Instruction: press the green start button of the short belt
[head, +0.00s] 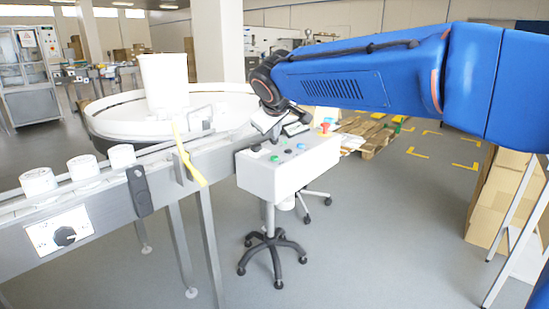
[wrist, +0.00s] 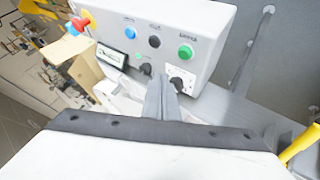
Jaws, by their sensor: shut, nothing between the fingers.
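A white control box (head: 275,178) stands on a wheeled stand beside the conveyor. In the wrist view its panel (wrist: 205,20) carries a large green button (wrist: 185,52), a black button (wrist: 154,41) and a blue button (wrist: 130,32) in a row. A smaller green button or lamp (wrist: 138,55) and two black knobs sit nearer my fingers. The large green button also shows in the head view (head: 274,158). My gripper (wrist: 162,80) is shut and empty, and appears in front of the panel, near the knobs. I cannot tell whether it touches anything. In the head view my wrist hides its fingertips.
A round white table (head: 110,125) stands behind. Cardboard boxes are at right.

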